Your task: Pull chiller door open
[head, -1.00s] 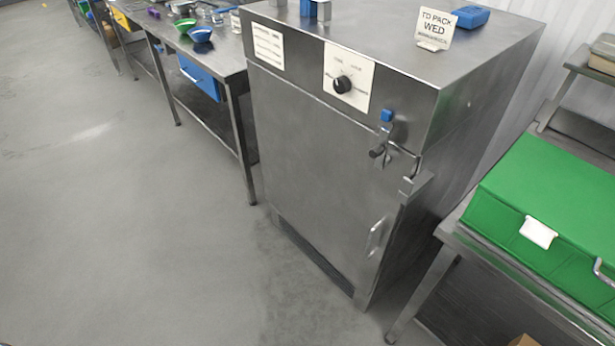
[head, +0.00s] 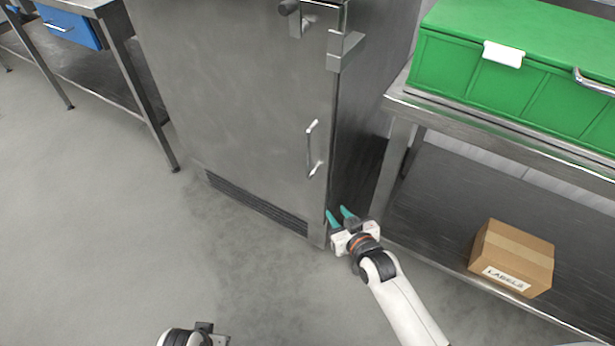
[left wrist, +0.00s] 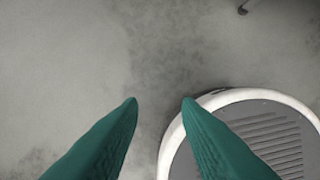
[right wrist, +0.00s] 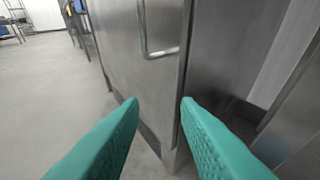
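The chiller door (head: 235,110) is a grey steel panel and looks shut. Its bar handle (head: 313,148) stands upright near the door's right edge; it also shows at the top of the right wrist view (right wrist: 158,45). My right gripper (head: 338,215) is open and empty, below and a little right of the handle, apart from it. In the right wrist view its teal fingers (right wrist: 160,102) are spread toward the door's lower right edge. My left gripper shows only in part at the bottom of the head view; in the left wrist view its fingers (left wrist: 160,100) are apart over bare floor.
A steel table (head: 397,128) with a green crate (head: 452,72) stands right of the chiller. A cardboard box (head: 512,258) marked LABELS lies on its lower shelf. A latch (head: 345,48) sits on the chiller's upper right edge. Floor in front and left is clear.

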